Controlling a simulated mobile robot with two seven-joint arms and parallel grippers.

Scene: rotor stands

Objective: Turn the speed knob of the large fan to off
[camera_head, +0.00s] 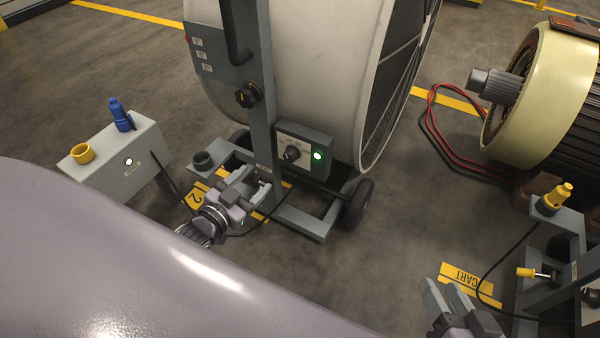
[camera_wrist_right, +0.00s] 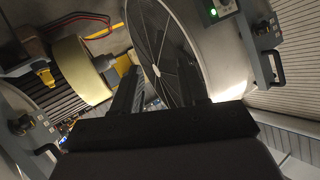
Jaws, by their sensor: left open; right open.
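The large fan (camera_head: 310,60) is a pale drum with a dark grille on a wheeled grey frame. Its grey control box (camera_head: 317,138) carries a dark round speed knob (camera_head: 291,153) with small marks around it, too small to read. A green light (camera_head: 318,156) beside the knob is lit. My left gripper (camera_head: 250,180) is open and empty, below and left of the box, apart from the knob. My right gripper (camera_head: 443,287) is open and empty at the lower right. In the right wrist view its fingers (camera_wrist_right: 163,80) stand before the fan grille (camera_wrist_right: 160,40).
A second black knob (camera_head: 247,95) sits higher on the fan frame. A grey box (camera_head: 122,160) with blue and yellow connectors stands left. A motor (camera_head: 545,90) with red cables is at right, above a grey cart (camera_head: 567,225).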

